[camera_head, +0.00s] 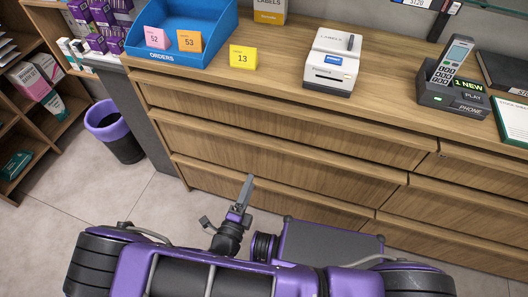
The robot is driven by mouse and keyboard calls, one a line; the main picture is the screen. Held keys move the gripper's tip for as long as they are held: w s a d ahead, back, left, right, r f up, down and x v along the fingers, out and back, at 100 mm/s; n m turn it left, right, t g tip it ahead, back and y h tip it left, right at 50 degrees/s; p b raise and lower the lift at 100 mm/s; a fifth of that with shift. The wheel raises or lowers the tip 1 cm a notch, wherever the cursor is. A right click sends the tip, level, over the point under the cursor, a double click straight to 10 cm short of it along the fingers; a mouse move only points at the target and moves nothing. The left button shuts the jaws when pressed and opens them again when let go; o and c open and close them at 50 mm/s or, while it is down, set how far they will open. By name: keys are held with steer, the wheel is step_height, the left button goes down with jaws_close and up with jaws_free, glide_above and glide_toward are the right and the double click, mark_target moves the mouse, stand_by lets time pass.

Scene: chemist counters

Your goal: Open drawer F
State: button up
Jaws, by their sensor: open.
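The wooden counter front has two columns of wide, handle-less drawers. The left column shows a top drawer (285,118), a middle drawer (285,155) and a bottom drawer (285,192). The right column shows an upper drawer (485,172), a middle drawer (450,207) and a lower drawer (445,242). All look shut. No letters are readable on the fronts, so I cannot tell which is drawer F. My gripper (245,187) is open and empty, low in front of the left column's bottom drawer. Whether it touches the front is unclear.
The countertop holds a blue orders tray (190,28), a yellow card numbered 13 (243,57), a label printer (333,62) and a phone on its base (452,85). A purple-rimmed bin (115,130) stands on the floor left of the counter. Shelves (28,110) stand far left.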

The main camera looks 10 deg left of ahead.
mark_target(265, 147)
steer(key=w, duration=0.8)
steer(key=w+d+b, duration=0.1)
steer(key=w, duration=0.4)
jaws_close()
stand_by(1.0)
